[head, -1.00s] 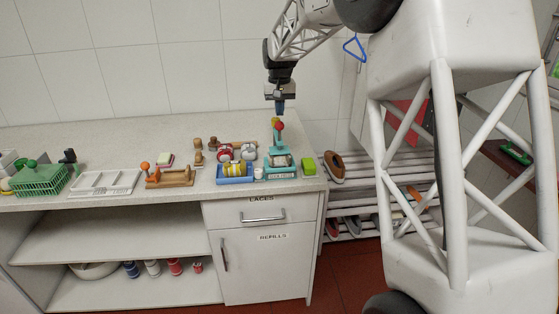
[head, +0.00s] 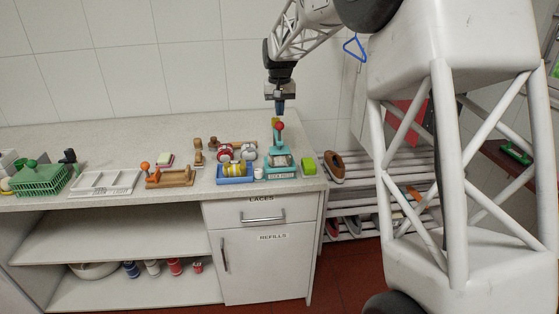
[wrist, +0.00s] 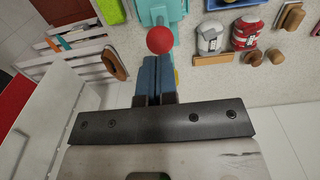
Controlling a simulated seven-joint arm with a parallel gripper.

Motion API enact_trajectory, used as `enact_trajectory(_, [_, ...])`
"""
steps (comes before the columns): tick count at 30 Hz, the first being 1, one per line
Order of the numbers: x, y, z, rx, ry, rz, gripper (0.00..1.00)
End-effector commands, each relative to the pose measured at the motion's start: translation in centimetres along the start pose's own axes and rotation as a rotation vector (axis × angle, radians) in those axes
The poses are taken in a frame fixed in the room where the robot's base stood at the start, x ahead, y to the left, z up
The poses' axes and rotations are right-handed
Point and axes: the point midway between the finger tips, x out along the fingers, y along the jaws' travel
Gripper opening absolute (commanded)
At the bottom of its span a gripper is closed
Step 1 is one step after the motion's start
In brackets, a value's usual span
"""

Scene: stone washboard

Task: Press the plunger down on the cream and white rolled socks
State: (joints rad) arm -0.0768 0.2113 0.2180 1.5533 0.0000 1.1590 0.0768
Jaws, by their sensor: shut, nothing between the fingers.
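A teal press (head: 280,171) stands at the right end of the counter, with a red ball knob (head: 279,126) on top of its plunger. The knob also shows in the wrist view (wrist: 159,40), just beyond my fingertips. My gripper (head: 281,111) points down, its blue fingers shut and empty, a little above the knob and seemingly apart from it. The plunger appears raised. A pale patch (head: 281,160) shows inside the press; I cannot tell whether it is the cream and white rolled socks.
Left of the press are a blue tray (head: 235,180) holding a yellow striped roll, a red-and-white bundle (head: 225,152) and a grey-and-white one (head: 249,152). A green block (head: 309,165) stands to the right, near the counter edge. A slatted shoe rack (head: 350,197) is beyond.

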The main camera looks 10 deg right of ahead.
Motion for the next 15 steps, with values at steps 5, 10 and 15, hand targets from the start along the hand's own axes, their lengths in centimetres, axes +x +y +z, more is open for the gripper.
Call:
enact_trajectory(5, [0.02,0.0,0.0,0.0,0.0,0.0,0.0])
enact_trajectory(10, [0.21,0.0,0.0,0.0,0.0,0.0,0.0])
enact_trajectory(15, [0.55,0.0,0.0,0.0,0.0,0.0,0.0])
